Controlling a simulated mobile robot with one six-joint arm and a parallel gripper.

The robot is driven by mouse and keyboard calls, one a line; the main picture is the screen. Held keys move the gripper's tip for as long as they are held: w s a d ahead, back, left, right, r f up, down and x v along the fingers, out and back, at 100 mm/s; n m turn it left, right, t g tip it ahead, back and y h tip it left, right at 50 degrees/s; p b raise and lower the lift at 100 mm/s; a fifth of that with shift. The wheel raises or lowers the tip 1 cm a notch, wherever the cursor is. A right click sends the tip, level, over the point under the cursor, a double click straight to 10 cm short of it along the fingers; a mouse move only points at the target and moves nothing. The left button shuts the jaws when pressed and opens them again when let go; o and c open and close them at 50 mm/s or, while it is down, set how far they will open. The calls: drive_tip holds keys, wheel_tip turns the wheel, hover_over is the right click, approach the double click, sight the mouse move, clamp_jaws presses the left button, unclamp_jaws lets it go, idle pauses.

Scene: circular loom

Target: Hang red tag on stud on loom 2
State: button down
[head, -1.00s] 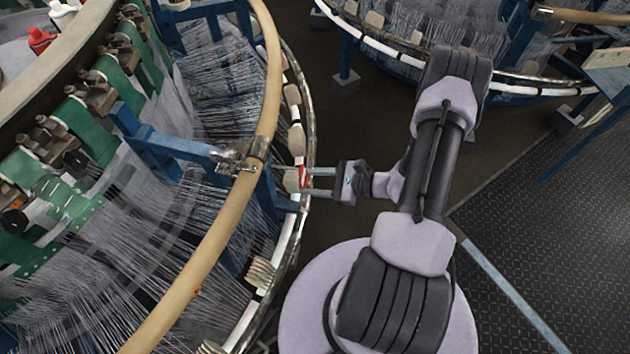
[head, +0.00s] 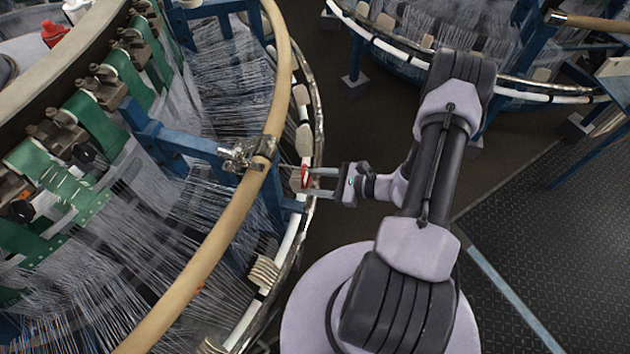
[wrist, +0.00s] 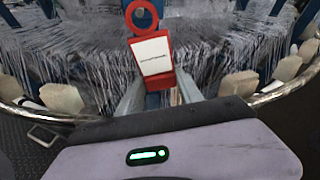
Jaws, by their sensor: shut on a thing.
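The red tag (wrist: 153,55) has a white label with print and a ring at its top. In the wrist view it stands upright between the fingers of my gripper (wrist: 158,97), which is shut on its lower end. In the head view the red tag (head: 304,176) is a small red patch at the tips of my gripper (head: 312,182), over the loom's outer rim. The loom's wooden ring (head: 235,205) with a metal clamp (head: 245,153) lies just left of the tag. I cannot make out the stud for certain in either view.
The loom's white and metal outer rim (head: 288,243) runs beneath the fingers, with pale blocks along it. Threads and blue beams fill the loom's inside. Another loom (head: 400,50) stands at the back right. Dark floor lies between them.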

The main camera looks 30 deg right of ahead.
drive_tip(key=shift+f, duration=0.1)
drive_tip(key=c, duration=0.7)
unclamp_jaws()
drive_tip(key=p+v, duration=0.1)
drive_tip(key=v, duration=0.8)
drive_tip(key=shift+f, duration=0.3)
